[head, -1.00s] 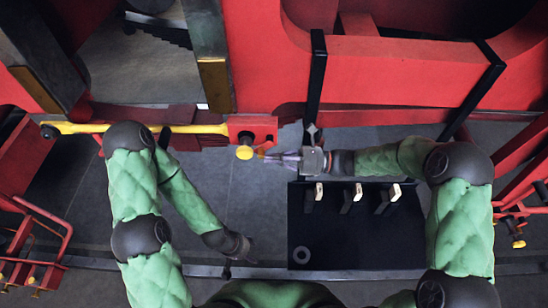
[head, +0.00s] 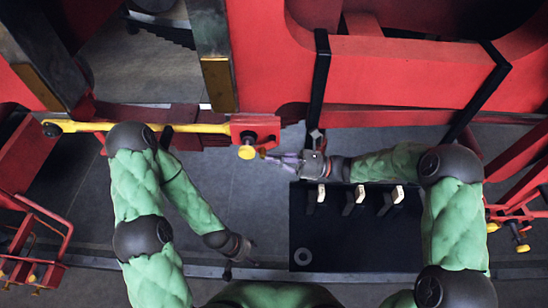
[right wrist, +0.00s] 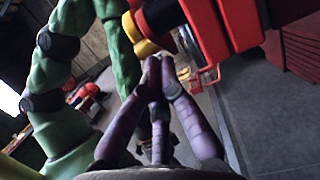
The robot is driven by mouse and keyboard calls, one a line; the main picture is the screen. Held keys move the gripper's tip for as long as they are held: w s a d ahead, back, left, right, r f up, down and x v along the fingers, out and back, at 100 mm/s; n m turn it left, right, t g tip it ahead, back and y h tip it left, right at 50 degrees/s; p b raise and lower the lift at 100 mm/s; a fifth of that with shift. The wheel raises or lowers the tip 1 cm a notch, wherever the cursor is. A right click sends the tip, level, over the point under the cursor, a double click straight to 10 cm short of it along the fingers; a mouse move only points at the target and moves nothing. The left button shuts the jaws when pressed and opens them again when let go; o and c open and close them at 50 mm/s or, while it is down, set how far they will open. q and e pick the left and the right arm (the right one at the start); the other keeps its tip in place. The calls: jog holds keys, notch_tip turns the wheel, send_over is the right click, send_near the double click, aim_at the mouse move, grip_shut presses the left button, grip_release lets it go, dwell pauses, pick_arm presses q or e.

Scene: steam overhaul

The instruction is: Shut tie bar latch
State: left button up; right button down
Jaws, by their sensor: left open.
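A yellow tie bar (head: 95,127) runs level along the red machine and ends at a red bracket (head: 262,127) on its right. A yellow round knob (head: 247,152) sits below the bracket; it also shows in the right wrist view (right wrist: 146,48). My right gripper (head: 268,156) is just right of the knob, pointing left. In the right wrist view its purple fingers (right wrist: 160,65) come together at the tips beside the knob, with nothing seen between them. Whether they touch the knob is unclear. My left gripper (head: 240,262) is open, low and away from the bar.
A black frame (head: 319,80) stands against the red body (head: 400,75). Grey floor shows between my arms.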

jog(key=shift+a+y, duration=0.15)
jog(key=shift+y, duration=0.25)
jog(key=shift+a, duration=0.25)
dwell(0.8)
jog(key=shift+d, duration=0.1)
dwell(1.1)
jog(key=d+r+v, duration=0.1)
jog(key=r+v, duration=0.2)
jog(key=v, duration=1.3)
jog(key=shift+d+r, duration=0.15)
